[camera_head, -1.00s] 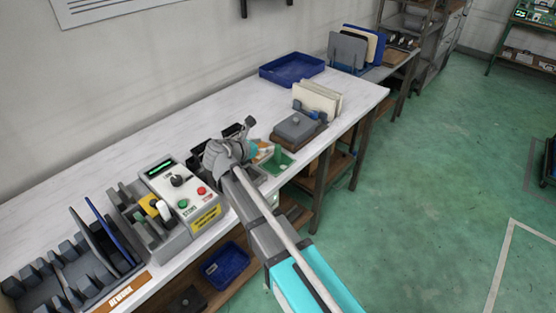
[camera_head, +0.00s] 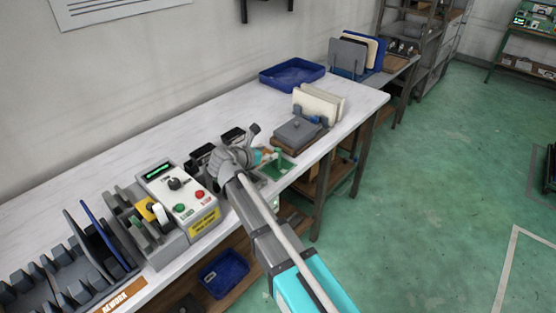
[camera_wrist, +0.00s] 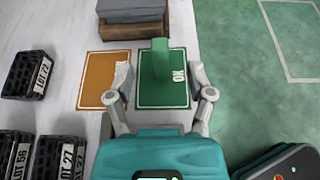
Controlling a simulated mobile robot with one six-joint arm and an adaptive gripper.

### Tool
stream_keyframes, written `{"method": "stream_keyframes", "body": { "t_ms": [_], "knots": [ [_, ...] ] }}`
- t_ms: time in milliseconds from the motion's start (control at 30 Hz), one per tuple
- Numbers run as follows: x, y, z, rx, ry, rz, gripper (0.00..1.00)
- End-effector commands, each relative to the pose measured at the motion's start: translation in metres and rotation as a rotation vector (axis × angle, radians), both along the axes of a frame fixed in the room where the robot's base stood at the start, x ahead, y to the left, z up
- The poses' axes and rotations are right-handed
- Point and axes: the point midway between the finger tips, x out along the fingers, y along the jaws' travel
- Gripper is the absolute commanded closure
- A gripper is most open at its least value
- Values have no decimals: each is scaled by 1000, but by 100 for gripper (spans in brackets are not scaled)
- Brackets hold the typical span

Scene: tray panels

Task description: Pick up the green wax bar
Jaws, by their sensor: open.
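A green wax bar (camera_wrist: 160,58) stands on the green pad marked OK (camera_wrist: 176,96) in the wrist view. My gripper (camera_wrist: 159,72) is open, with one finger to the left over the edge of the orange pad (camera_wrist: 104,76) and one at the right edge of the green pad. The bar lies between the two fingers, near their tips, with visible gaps on both sides. In the head view my gripper (camera_head: 264,156) is over the front edge of the bench, and the wrist hides much of this spot. The green pad (camera_head: 284,168) shows just beyond it.
A grey block on a brown base (camera_wrist: 135,22) stands just beyond the pads. Black labelled bins (camera_wrist: 26,74) sit to the left. A control box (camera_head: 178,195) with buttons stands left of my arm. The bench's front edge is close, with open floor to the right.

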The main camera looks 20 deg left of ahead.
Motion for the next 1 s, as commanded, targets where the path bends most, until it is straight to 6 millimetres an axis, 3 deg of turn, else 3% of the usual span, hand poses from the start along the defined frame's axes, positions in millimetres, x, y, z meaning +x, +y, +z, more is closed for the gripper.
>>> {"method": "stream_keyframes", "body": {
  "t_ms": [500, 1000],
  "knots": [
    [47, -18, -22, 0, 1, 0, 31],
    [49, -19, -22, 1, 1, 1, 31]
  ]
}}
